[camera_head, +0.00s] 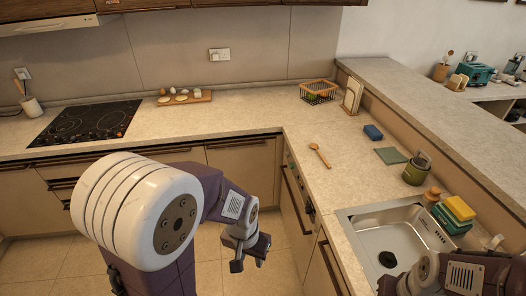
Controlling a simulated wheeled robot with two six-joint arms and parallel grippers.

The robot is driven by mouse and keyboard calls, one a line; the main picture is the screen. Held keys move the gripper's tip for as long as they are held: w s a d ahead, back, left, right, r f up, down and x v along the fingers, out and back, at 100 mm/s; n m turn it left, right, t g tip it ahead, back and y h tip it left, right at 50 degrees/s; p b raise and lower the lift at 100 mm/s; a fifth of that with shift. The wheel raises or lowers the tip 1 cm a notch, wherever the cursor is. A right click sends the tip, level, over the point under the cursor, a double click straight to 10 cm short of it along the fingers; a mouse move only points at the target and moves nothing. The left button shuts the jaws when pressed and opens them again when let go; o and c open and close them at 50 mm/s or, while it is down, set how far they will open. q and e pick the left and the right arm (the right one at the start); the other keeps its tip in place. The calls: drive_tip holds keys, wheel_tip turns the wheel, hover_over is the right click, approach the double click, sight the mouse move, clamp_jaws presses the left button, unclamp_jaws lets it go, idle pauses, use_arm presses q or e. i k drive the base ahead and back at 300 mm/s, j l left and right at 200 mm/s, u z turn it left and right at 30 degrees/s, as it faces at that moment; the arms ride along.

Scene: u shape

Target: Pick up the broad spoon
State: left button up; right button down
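A wooden spoon (320,155) with a rounded head lies flat on the right stretch of the counter (345,180), near its front edge. Nothing covers it. My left gripper (251,260) hangs over the floor in front of the cabinets, to the left of and lower in the picture than the spoon. Its two fingers are apart with nothing between them. My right gripper (391,286) is at the bottom right by the sink, partly cut off by the picture edge; its fingers are not clear.
A metal sink (355,236) lies nearer than the spoon. Sponges (459,208), a green jar (416,168), a green cloth (390,156) and a blue block (373,132) are to the right. A wire basket (318,92) stands behind. The counter around the spoon is clear.

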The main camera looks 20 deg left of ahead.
sight(313, 146)
drive_tip(key=u, duration=0.2)
drive_tip(key=i+j+u, duration=0.1)
drive_tip(key=i+j, duration=0.15)
drive_tip(key=i, duration=0.15)
drive_tip(key=i+j, duration=0.25)
drive_tip(key=i, duration=0.2)
drive_tip(key=i+j+u, duration=0.15)
drive_tip(key=i, duration=0.25)
drive_tip(key=i+j+u, duration=0.1)
drive_tip(key=i+j, duration=0.15)
drive_tip(key=i, duration=0.2)
